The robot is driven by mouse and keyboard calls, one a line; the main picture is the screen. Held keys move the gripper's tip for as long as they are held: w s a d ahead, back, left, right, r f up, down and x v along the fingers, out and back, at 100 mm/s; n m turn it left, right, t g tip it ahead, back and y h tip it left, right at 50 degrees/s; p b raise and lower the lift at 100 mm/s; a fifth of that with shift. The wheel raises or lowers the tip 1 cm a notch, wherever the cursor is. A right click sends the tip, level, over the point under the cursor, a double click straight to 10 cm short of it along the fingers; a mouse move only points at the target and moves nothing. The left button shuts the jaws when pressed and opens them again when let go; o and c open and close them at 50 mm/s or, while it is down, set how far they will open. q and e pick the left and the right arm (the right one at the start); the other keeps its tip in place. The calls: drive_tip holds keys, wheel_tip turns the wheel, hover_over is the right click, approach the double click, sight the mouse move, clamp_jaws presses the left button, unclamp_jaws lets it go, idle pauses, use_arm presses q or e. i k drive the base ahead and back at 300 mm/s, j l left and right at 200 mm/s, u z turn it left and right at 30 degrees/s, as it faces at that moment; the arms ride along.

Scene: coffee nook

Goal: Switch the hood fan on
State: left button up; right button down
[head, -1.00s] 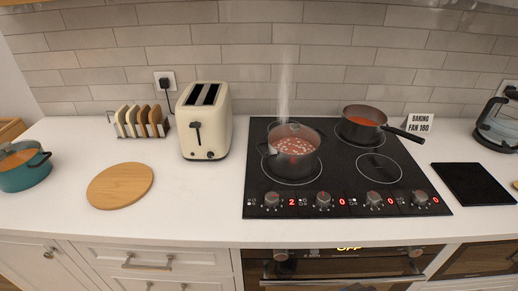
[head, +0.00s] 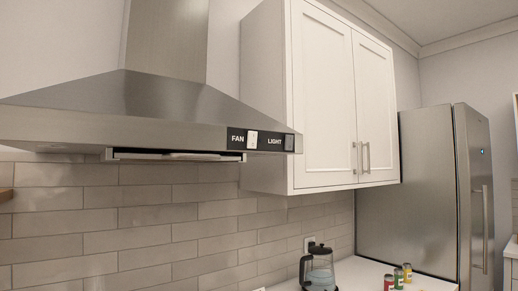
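The steel range hood (head: 140,105) fills the upper left of the head view, against the tiled wall. A black control panel sits at the right end of its front edge. The panel carries the label FAN beside a white rocker switch (head: 252,139). Next to it is the label LIGHT with a dark switch (head: 289,142). I cannot tell from here which way the fan switch is set. Neither of my grippers shows in the head view.
A white wall cabinet (head: 330,100) with closed doors hangs just right of the hood. Below it a kettle (head: 319,268) and several small jars (head: 398,277) stand on the counter. A steel fridge (head: 425,190) stands at the right.

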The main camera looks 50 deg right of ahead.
sight(251, 142)
drive_tip(key=z, duration=1.6)
drive_tip(key=i+l, duration=0.1)
drive_tip(key=l, duration=0.2)
drive_tip(key=i+l, duration=0.1)
drive_tip(key=l, duration=0.15)
